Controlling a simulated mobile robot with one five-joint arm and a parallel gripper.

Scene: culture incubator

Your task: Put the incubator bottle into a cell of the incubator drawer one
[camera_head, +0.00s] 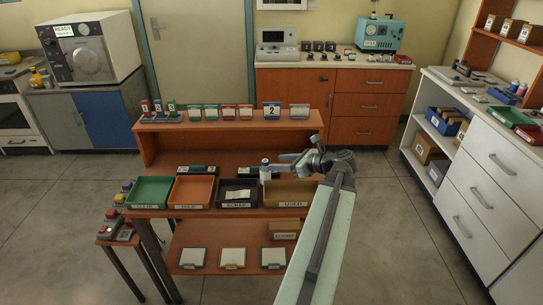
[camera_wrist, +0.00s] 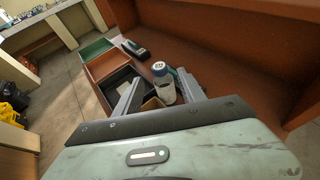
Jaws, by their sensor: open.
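A small bottle with a pale body and a blue-and-white cap (camera_wrist: 163,84) stands upright on the bench. In the head view the bottle (camera_head: 265,172) is behind the trays, just left of my gripper (camera_head: 283,160). In the wrist view my gripper (camera_wrist: 158,86) is open, with one finger on each side of the bottle. I cannot tell whether either finger touches it. Part of the bottle's lower body is hidden. No drawer that I can name as incubator drawer one shows in either view.
A green tray (camera_head: 149,181), an orange tray (camera_head: 191,183), a black tray (camera_head: 251,204) and a tan tray (camera_head: 291,205) line the bench front. Dark devices lie behind them. A raised shelf (camera_head: 230,126) stands behind. Orange drawers (camera_head: 371,106) and white drawers (camera_head: 490,168) are closed.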

